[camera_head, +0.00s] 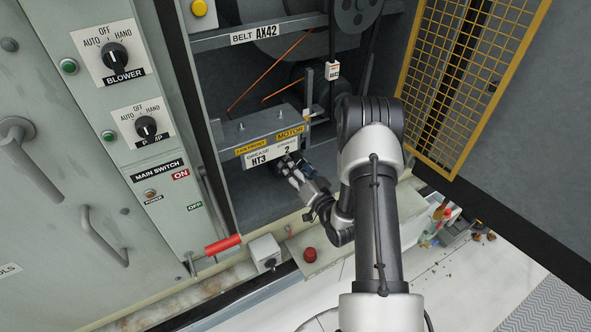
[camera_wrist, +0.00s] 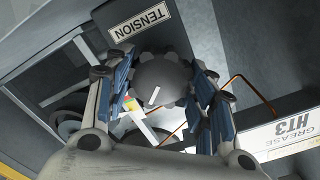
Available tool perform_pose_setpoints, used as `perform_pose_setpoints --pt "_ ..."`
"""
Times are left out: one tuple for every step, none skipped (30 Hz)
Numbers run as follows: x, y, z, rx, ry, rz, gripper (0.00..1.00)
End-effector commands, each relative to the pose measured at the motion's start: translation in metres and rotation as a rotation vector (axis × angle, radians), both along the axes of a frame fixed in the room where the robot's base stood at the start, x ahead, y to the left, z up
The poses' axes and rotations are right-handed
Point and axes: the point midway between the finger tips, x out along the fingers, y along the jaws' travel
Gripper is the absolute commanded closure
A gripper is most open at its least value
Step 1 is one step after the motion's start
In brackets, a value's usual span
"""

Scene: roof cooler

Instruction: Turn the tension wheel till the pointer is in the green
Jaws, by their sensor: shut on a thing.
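The tension wheel (camera_wrist: 165,78) is a dark grey knob with a lobed rim and a white line on its face. It shows in the wrist view, below a TENSION label (camera_wrist: 140,20). My gripper (camera_wrist: 164,92) is shut on it, with one blue-padded finger on each side of the rim. In the head view my gripper (camera_head: 291,171) reaches into the open cabinet, in front of the lower motor plate, and the wheel cannot be made out there. A small coloured scale (camera_wrist: 131,107) shows partly beside the left finger. The pointer's position on it cannot be read.
A HT3 grease plate (camera_head: 272,150) is close to my gripper. A yellow mesh guard (camera_head: 470,75) stands open at the right. A red-handled lever (camera_head: 222,245) juts out at the lower left.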

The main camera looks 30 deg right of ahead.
Motion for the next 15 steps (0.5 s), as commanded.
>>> perform_pose_setpoints --pt "0.0000 0.0003 -0.0014 0.045 0.002 0.000 0.73" --pt "0.0000 0.0003 -0.0013 0.074 0.003 0.000 0.73" --pt "0.0000 0.0004 -0.0011 0.111 0.004 0.000 0.73" --pt "0.0000 0.0005 -0.0009 0.140 0.005 0.000 0.73" --pt "0.0000 0.0006 -0.0008 0.169 0.006 0.000 0.73" --pt "-0.0001 0.0007 -0.0006 0.206 0.007 0.000 0.73" --pt "-0.0001 0.0008 -0.0005 0.235 0.008 0.000 0.73" --pt "-0.0001 0.0008 -0.0006 0.264 0.009 0.000 0.73" --pt "-0.0002 0.0009 -0.0005 0.301 0.011 0.001 0.73" --pt "-0.0002 0.0010 -0.0005 0.330 0.012 0.001 0.73" --pt "-0.0001 0.0010 -0.0003 0.359 0.013 0.001 0.73" --pt "-0.0001 0.0011 -0.0001 0.396 0.014 0.000 0.73" --pt "-0.0001 0.0011 0.0001 0.425 0.015 0.000 0.73" --pt "0.0000 0.0012 0.0003 0.453 0.015 0.000 0.73" --pt "0.0000 0.0011 0.0005 0.491 0.017 0.000 0.73"
